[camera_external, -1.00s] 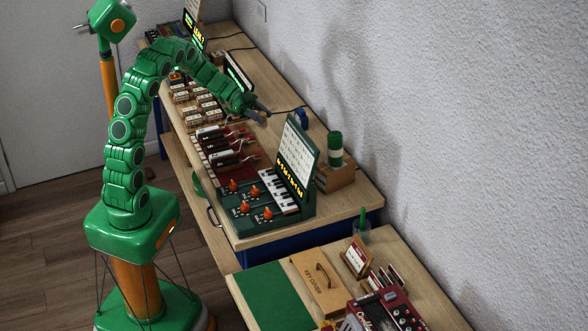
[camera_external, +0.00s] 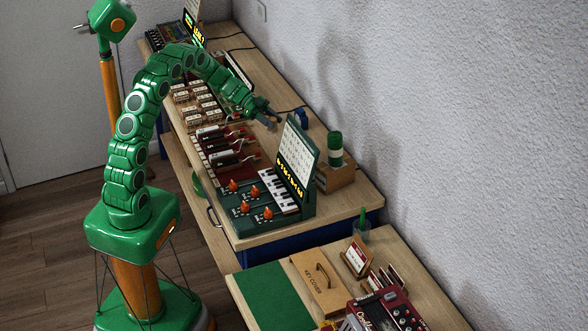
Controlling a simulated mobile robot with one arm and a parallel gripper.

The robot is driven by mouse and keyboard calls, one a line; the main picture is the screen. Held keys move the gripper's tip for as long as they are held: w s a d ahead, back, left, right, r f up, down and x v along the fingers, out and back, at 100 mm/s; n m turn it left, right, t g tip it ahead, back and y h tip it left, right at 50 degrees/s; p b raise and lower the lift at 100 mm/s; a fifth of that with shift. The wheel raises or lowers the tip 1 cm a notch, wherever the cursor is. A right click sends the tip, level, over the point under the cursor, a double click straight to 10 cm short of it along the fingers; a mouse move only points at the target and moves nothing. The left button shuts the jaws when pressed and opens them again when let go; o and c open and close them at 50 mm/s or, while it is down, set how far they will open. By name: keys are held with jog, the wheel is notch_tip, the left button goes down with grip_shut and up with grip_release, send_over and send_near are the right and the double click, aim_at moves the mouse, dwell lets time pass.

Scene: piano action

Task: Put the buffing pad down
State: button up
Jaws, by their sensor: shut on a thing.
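My gripper (camera_external: 268,115) is at the end of the green arm, above the far table behind the keyboard unit. It is shut on a small greyish piece (camera_external: 265,122) at its fingertips, which I take to be the buffing pad. The piece is small in the picture and partly covered by the fingers, so its shape is unclear. It looks held above the wooden table (camera_external: 345,205), but I cannot tell how high.
A green keyboard unit with an upright panel (camera_external: 296,160) stands close in front of the gripper. Red-and-black parts (camera_external: 230,158) lie left of it.

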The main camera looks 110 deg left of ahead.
jog(key=shift+w+a+f, duration=0.5)
jog(key=shift+a+f, duration=0.3)
jog(key=shift+f, duration=0.2)
jog(key=shift+w+a+f, duration=0.45)
jog(key=shift+a+f, duration=0.3)
jog(key=shift+f, duration=0.25)
jog(key=shift+w+a+f, duration=0.5)
jog(key=shift+a+f, duration=0.3)
jog(key=shift+f, duration=1.8)
jog(key=shift+f, duration=0.1)
jog(key=o, duration=1)
jog(key=shift+o, duration=0.2)
jog(key=shift+v, duration=3.8)
jog(key=shift+w, duration=0.15)
